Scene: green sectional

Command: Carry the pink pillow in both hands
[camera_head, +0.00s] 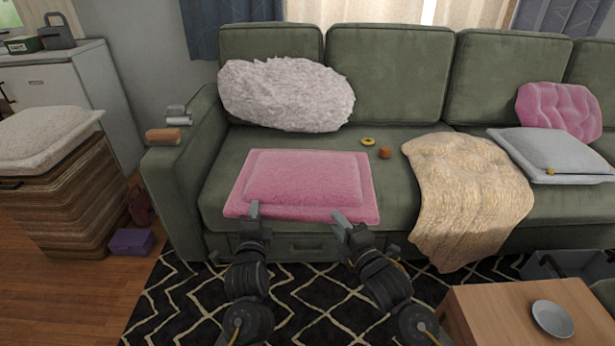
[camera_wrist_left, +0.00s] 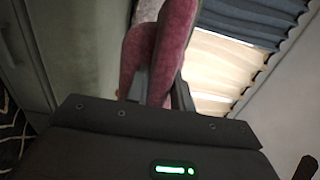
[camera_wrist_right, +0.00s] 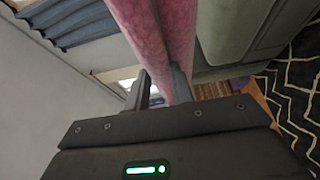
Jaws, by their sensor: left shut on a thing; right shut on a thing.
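The pink pillow (camera_head: 303,182) lies flat over the front of the green sofa seat in the head view, wide side toward me. My left gripper (camera_head: 252,210) is shut on its front edge near the left corner. My right gripper (camera_head: 342,219) is shut on the same edge toward the right. In the left wrist view the pillow (camera_wrist_left: 170,45) runs up from between the fingers. In the right wrist view the pillow (camera_wrist_right: 160,40) also passes between the fingers. I cannot tell whether the pillow's underside touches the seat.
A fluffy white pillow (camera_head: 287,93) rests behind on the sofa (camera_head: 390,75). A yellow ring (camera_head: 368,141) and an orange object (camera_head: 385,153) lie right of the pillow, near a beige throw (camera_head: 468,195). A wooden table (camera_head: 500,315) with a plate (camera_head: 553,318) stands front right.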

